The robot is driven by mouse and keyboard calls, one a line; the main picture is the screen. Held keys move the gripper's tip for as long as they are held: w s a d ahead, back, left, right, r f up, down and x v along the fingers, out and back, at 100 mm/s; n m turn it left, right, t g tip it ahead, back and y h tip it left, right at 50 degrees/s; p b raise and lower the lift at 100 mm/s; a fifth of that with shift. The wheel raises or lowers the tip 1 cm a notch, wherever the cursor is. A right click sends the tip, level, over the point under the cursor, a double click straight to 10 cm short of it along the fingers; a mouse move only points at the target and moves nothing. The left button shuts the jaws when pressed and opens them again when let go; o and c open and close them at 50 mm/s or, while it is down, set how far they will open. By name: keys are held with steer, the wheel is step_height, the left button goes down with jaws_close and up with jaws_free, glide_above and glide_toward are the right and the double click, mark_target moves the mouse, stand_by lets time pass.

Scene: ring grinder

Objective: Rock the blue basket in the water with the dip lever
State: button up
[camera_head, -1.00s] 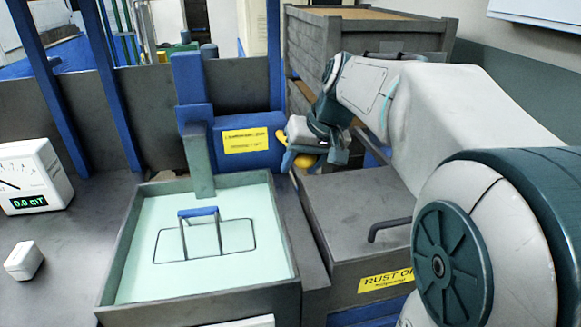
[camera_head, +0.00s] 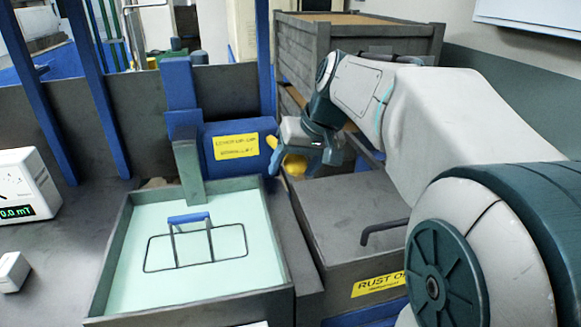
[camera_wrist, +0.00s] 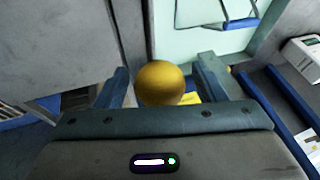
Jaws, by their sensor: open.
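The blue basket shows in the head view as a thin wire frame with a blue handle bar (camera_head: 188,217), sitting in the pale water of a grey tank (camera_head: 104,262). Its blue bar and wires also show at the top of the wrist view (camera_wrist: 241,24). The dip lever's yellow ball knob (camera_head: 294,165) is right of the blue housing. In the wrist view the knob (camera_wrist: 160,83) lies between the two fingers of my gripper (camera_wrist: 163,84). My gripper (camera_head: 303,158) is open, with a finger on either side of the knob.
A grey lidded box (camera_head: 345,215) with a dark handle and a rust label stands right of the tank. A white meter (camera_head: 22,186) and a small white block (camera_head: 12,271) are at the left. A grey slatted crate (camera_head: 350,40) stands behind my arm.

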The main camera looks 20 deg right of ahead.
steer(key=p+v, duration=0.1)
steer(key=v, duration=1.1)
steer(key=shift+o, duration=0.2)
steer(key=w+a+m+g+h+p, duration=0.1)
steer(key=a+m+h+p, duration=0.2)
steer(key=a+m+h, duration=0.4)
steer(key=x, duration=1.3)
steer(key=shift+f+b, duration=0.1)
steer(key=shift+b, duration=0.2)
